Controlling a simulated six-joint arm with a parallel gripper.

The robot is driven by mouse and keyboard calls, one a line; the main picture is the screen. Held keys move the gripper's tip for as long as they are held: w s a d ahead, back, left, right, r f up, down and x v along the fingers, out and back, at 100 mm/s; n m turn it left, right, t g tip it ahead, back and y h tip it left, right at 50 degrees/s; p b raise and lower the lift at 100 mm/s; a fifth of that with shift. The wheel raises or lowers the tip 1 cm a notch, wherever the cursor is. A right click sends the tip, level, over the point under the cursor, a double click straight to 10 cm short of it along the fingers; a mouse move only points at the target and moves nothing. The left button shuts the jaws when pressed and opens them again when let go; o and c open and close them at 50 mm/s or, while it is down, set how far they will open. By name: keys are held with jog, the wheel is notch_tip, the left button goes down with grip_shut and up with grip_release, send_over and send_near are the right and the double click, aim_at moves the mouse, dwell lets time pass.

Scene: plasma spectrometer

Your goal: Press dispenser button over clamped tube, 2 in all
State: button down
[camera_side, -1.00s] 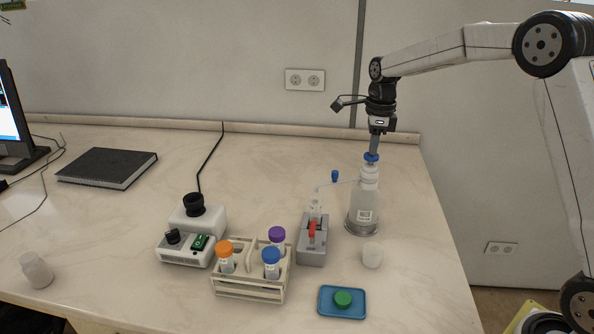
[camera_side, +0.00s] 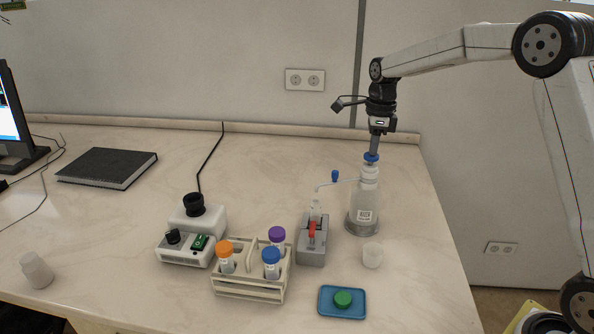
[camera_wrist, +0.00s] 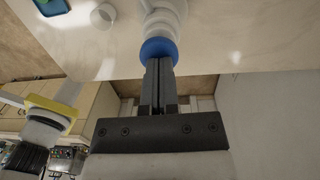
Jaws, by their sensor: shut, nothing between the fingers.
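The dispenser bottle (camera_side: 363,205) stands upright at the right of the table, with a blue button (camera_side: 371,157) on top and a thin spout reaching left. The open tube (camera_side: 316,210) stands upright in the grey clamp block (camera_side: 312,250) with a red lever, below the spout tip. My gripper (camera_side: 373,150) points down, shut and empty, with its fingertips at the blue button. In the wrist view the shut fingers (camera_wrist: 160,66) meet the blue button (camera_wrist: 159,50); whether it is pressed down is hard to tell.
A rack (camera_side: 248,288) with orange-, purple- and blue-capped tubes stands left of the clamp. A green cap lies on a blue tray (camera_side: 328,311) in front. A white cup (camera_side: 372,255) is close to the bottle. A white mixer device (camera_side: 196,234) stands further left.

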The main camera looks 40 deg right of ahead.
aim_at(368, 155)
notch_tip(368, 155, up, 13)
jog(key=shift+d+f, duration=0.15)
jog(key=shift+d, duration=0.2)
jog(key=shift+w+a+f, duration=0.1)
jog(key=shift+f, duration=0.05)
dwell(2.7)
jog(key=shift+s+a+f+m+t+h, duration=0.15)
jog(key=shift+f+t, duration=0.2)
jog(key=shift+t, duration=1.2)
jog(key=shift+s+a+f+m+t+h, duration=0.15)
jog(key=shift+f+t, duration=0.25)
jog(key=shift+t, duration=1.1)
jog(key=shift+s+a+f+t+h, duration=0.1)
jog(key=shift+s+f+t+h, duration=0.2)
jog(key=shift+t, duration=1.25)
jog(key=shift+w, duration=0.1)
jog(key=shift+f, duration=0.15)
jog(key=shift+f, duration=4.25)
